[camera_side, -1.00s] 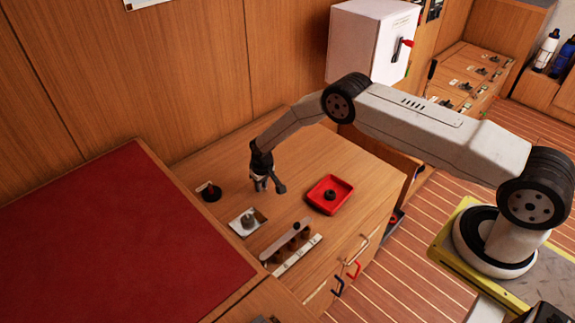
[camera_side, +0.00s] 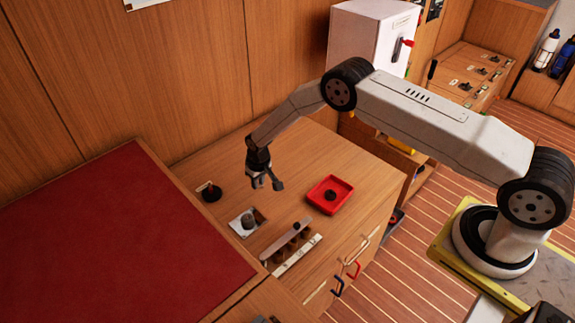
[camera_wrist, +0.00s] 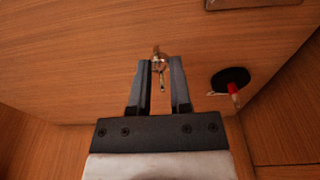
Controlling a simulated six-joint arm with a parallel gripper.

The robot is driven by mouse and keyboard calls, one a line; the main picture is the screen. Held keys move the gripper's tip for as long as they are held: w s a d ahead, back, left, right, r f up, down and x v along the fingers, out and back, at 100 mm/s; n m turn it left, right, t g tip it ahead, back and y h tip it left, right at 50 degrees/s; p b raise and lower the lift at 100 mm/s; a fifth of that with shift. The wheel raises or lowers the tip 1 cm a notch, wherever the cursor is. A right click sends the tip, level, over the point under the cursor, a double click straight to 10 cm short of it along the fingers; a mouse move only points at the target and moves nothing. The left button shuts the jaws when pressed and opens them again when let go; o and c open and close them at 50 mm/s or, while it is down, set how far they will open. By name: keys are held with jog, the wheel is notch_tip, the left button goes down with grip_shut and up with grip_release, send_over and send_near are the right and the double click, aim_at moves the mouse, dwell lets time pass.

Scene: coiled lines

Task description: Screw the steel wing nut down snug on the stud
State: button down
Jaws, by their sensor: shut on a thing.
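My gripper (camera_side: 264,183) is above the wooden worktop in the side view. In the wrist view its fingers (camera_wrist: 159,68) are shut on a small shiny metal piece, which looks like the steel wing nut (camera_wrist: 160,62). The nut is too small to make out in the side view. A pale plate (camera_side: 237,227) with a grey rounded fitting (camera_side: 247,220) lies on the worktop, in front of and to the left of my gripper. The fitting may carry the stud, but the stud itself is too small to tell. The gripper is apart from the plate.
A red tray (camera_side: 343,184) holding a dark round part stands right of the gripper. A black round base (camera_side: 211,194) with a red-tipped lever is at the left. A rack (camera_side: 297,257) with several dark round pieces lies near the front edge. Bare worktop lies between them.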

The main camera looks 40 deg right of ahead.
notch_tip(320, 180, up, 6)
jog(key=r, duration=0.1)
send_over(247, 215)
jog(key=shift+s+a+f, duration=0.1)
jog(key=shift+f, duration=0.15)
jog(key=shift+f, duration=0.25)
jog(key=shift+f, duration=2.75)
jog(key=shift+f, duration=0.85)
